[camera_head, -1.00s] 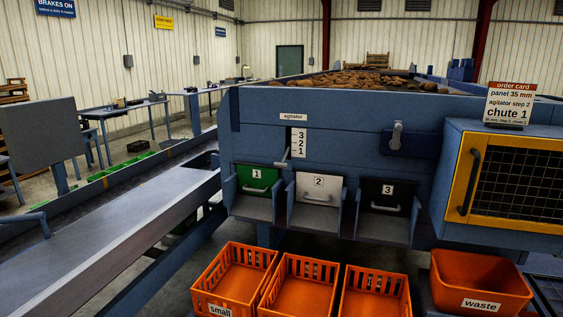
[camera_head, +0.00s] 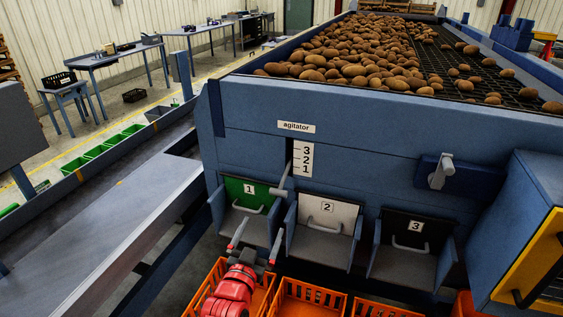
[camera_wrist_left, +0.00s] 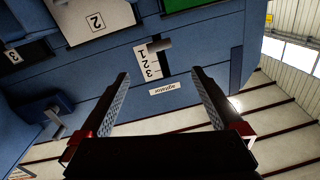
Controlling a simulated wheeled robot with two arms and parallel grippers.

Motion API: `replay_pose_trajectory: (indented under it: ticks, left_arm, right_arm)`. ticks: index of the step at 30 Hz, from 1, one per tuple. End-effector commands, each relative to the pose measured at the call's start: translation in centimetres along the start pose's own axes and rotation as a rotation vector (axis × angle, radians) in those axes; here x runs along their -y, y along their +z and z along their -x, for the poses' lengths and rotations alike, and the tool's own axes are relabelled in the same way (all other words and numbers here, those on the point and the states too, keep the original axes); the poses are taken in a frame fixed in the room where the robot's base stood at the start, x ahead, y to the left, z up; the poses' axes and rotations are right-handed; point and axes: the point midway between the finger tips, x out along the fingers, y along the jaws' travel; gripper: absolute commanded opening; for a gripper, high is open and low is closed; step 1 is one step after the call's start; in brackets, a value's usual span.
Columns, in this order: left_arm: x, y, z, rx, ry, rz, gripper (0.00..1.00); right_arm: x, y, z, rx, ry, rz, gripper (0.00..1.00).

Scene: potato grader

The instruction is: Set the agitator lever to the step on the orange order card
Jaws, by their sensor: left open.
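The agitator lever (camera_head: 281,180) is a grey handle coming out of a dark vertical slot beside a white scale (camera_head: 302,158) marked 3, 2, 1 from the top. Its handle is low, near the 1. In the left wrist view, turned over, the lever (camera_wrist_left: 158,45) lies beside the 1 end of the scale (camera_wrist_left: 146,62). My left gripper (camera_head: 257,243) is red with grey fingers, open and empty, below the lever in front of chute 1. Its spread fingers (camera_wrist_left: 160,76) show apart from the lever. The order card is out of view, as is my right gripper.
Chutes with a green flap 1 (camera_head: 246,191), white flap 2 (camera_head: 327,213) and black flap 3 (camera_head: 408,227) project below the lever. Orange crates (camera_head: 308,298) stand beneath. Another grey handle (camera_head: 441,172) is at the right. Potatoes (camera_head: 360,60) lie on top.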

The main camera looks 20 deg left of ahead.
Motion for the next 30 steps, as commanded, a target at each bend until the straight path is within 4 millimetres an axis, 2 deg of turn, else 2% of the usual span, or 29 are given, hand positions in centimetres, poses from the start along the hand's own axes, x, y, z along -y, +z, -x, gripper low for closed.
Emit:
replay_pose_trajectory:
  ticks: [3, 7, 21, 22, 23, 30]
  left_arm:
    - [-0.1, 0.0, 0.0, 0.03, 0.014, -0.008, 1.0]
    - [-0.2, 0.4, -0.6, 0.03, 0.015, -0.009, 1.0]
    - [-0.4, 0.7, -5.9, 0.022, 0.014, -0.007, 1.0]
    - [-0.2, -0.3, -6.6, 0.028, 0.014, -0.008, 1.0]
    - [-0.2, -0.3, -7.2, 0.031, 0.015, -0.007, 1.0]
    - [-0.2, -0.1, -11.7, 0.032, 0.015, -0.008, 1.0]
  right_arm:
    - [0.0, 0.0, -0.2, 0.001, 0.0, 0.0, 0.5]
    - [0.1, 0.2, 1.1, 0.001, 0.0, 0.0, 0.5]
    - [0.4, 1.5, 9.0, 0.001, 0.0, 0.0, 0.5]
    - [0.4, 1.2, 7.4, 0.002, 0.0, 0.0, 0.5]
    - [0.3, 1.1, 6.9, 0.001, 0.0, 0.0, 0.5]
    - [0.3, 0.9, 5.3, 0.001, 0.0, 0.0, 0.5]
